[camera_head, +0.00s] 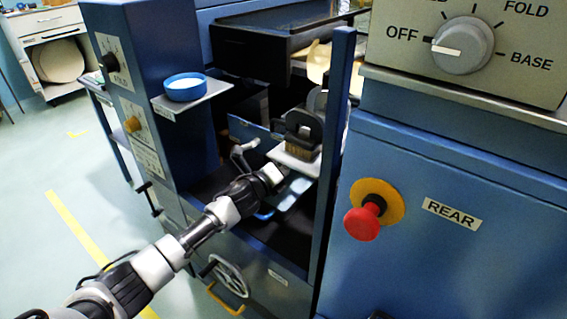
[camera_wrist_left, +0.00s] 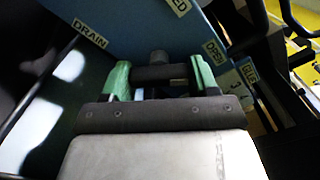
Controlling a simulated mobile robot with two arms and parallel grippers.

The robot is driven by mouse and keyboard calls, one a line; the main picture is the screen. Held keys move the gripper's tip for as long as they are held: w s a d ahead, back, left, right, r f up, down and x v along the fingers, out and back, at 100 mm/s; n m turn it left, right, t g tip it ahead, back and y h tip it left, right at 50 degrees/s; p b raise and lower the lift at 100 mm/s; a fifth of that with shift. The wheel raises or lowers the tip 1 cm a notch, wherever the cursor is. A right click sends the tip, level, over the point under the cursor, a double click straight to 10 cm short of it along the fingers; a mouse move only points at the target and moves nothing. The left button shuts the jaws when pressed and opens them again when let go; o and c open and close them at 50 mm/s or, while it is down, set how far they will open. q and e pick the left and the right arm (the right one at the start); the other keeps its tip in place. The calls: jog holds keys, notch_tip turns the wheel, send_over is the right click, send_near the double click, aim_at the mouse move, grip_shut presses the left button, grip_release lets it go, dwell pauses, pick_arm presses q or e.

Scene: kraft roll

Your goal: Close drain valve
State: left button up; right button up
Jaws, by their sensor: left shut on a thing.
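In the left wrist view my left gripper (camera_wrist_left: 160,80) has its green-tipped fingers on either side of a dark bar-like handle (camera_wrist_left: 158,73) and is shut on it. The handle sits by a blue panel (camera_wrist_left: 140,22) with a DRAIN label (camera_wrist_left: 90,33), a partly cut-off label ending in ED (camera_wrist_left: 178,7) and another small label (camera_wrist_left: 214,50). In the head view my left arm reaches from the lower left into the open bay of the blue machine. Its fingers and the valve cannot be made out there. My right gripper is not in view.
A blue dish (camera_head: 185,86) stands on a side shelf. A narrow blue post (camera_head: 333,150) bounds the bay. A red button (camera_head: 362,223) and handwheel (camera_head: 228,277) protrude from the machine.

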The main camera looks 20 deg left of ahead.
pick_arm(q)
jog(key=n+p, duration=0.2)
jog(key=n, duration=0.2)
jog(key=shift+d+r, duration=0.1)
jog(key=shift+r, duration=0.1)
jog(key=n+p, duration=0.2)
jog(key=n, duration=0.3)
jog(key=shift+r, duration=0.15)
jog(key=n+p, duration=0.1)
jog(key=n, duration=0.2)
jog(key=shift+n+p, duration=0.85)
jog(key=shift+n, duration=1.25)
jog(key=o, duration=0.9)
jog(key=v, duration=1.1)
